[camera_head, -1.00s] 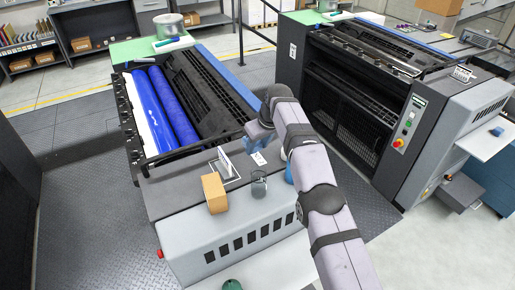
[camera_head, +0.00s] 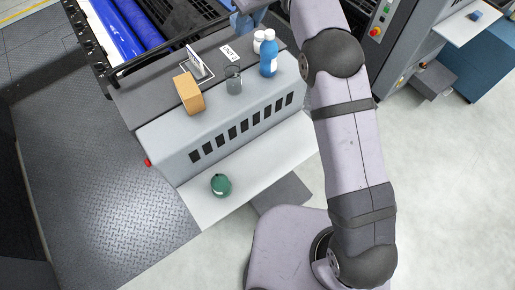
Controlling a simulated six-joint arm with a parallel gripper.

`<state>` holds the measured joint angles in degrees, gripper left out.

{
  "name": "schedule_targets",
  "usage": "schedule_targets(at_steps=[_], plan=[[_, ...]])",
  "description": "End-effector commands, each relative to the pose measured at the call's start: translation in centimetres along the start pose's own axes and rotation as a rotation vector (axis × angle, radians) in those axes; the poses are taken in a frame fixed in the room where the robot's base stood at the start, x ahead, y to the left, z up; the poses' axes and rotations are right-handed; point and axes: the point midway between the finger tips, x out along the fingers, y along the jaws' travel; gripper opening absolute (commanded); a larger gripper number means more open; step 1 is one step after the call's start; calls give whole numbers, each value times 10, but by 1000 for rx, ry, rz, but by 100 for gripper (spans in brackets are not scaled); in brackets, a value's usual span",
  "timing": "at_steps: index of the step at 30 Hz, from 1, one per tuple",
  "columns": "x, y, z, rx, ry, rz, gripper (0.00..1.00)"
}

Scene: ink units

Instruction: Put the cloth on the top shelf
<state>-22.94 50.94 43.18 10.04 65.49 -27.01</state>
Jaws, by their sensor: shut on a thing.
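My gripper (camera_head: 246,6) is at the top edge of the camera view, partly cut off. It is shut on a blue cloth (camera_head: 243,20), which hangs just above the dark top of the near machine, by the UNIT 2 label. Much of the cloth is hidden or out of frame. No top shelf shows in this view. Another small blue thing (camera_head: 476,15) lies on a white side table at the upper right.
A green round container (camera_head: 221,185) sits on the white ledge (camera_head: 205,208). Floor at left is clear.

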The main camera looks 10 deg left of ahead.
Motion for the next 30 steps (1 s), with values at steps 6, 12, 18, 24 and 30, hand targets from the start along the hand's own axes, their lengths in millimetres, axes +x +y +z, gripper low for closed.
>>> schedule_targets(at_steps=[6,12,18,24,30], plan=[[-31,11,25,27,1,13,17],[-53,19,57,60,1,27,17],[-69,30,106,121,1,51,17],[-69,44,171,194,-1,82,17],[-33,51,253,186,-2,76,17]])
